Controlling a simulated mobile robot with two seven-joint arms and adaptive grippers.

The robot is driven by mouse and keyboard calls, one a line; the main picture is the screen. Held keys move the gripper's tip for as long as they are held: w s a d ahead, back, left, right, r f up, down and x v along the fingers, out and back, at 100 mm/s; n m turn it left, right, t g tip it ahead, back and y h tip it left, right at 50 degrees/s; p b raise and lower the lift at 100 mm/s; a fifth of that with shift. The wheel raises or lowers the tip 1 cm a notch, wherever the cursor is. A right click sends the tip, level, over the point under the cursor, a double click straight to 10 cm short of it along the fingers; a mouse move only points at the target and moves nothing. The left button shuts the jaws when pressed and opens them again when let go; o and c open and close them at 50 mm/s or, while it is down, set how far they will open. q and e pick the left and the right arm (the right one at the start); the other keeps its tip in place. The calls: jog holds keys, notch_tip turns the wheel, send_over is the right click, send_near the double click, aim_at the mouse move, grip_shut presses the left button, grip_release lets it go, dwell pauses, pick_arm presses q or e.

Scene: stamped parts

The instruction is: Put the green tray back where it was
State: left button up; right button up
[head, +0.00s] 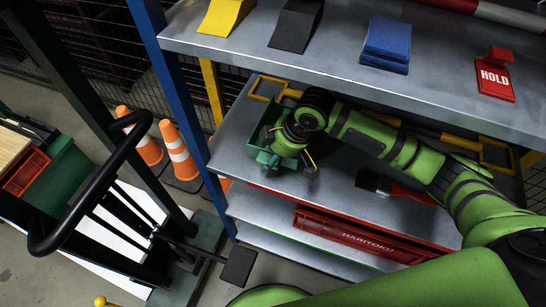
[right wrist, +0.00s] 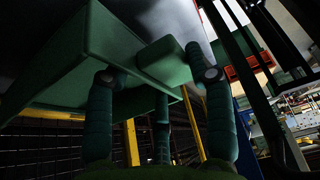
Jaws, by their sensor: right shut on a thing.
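The green tray (head: 257,139) is at the left end of the second shelf in the head view, partly hidden by my right gripper (head: 291,150). My right gripper is shut on the tray at its near right side. In the right wrist view the tray's green underside (right wrist: 75,75) fills the upper left, and a green block-like part of it (right wrist: 160,62) sits between the fingers of my right gripper (right wrist: 160,88). Whether the tray touches the shelf cannot be told. My left gripper is not in view.
The second shelf (head: 325,200) has bare room in front of the gripper. A black-and-red brush-like tool (head: 392,188) lies to the right. The top shelf (head: 335,50) overhangs behind. A blue post (head: 178,85) and orange cones (head: 180,150) stand left; a red toolbox (head: 365,236) lies below.

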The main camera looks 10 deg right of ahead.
jog(key=shift+f, duration=1.25)
jog(key=o, duration=1.4)
jog(key=shift+s+f, duration=0.1)
jog(key=shift+f, duration=0.05)
jog(key=shift+o, duration=0.2)
jog(key=shift+d+r, duration=0.15)
jog(key=shift+r, duration=0.25)
jog(key=v, duration=0.7)
